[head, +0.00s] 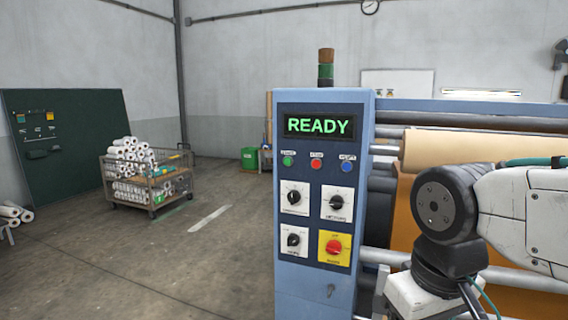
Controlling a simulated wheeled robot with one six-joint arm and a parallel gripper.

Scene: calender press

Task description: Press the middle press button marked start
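The blue press control panel (324,262) stands upright in the centre of the head view, its display (318,125) reading READY in green. Below the display is a row of three round buttons: a green one (288,161) at left, a red one (316,164) in the middle and a blue one (347,166) at right. Each has a small label above it, too blurred to read surely. All three buttons are unobstructed. My arm shows at the right, beside the panel and in front of the rollers. My gripper is not visible.
Below the buttons are three black rotary knobs (294,196) and a red switch on a yellow plate (334,247). The press rollers (465,150) lie to the right. A cart of white rolls (150,192) stands at left. The floor left of the panel is open.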

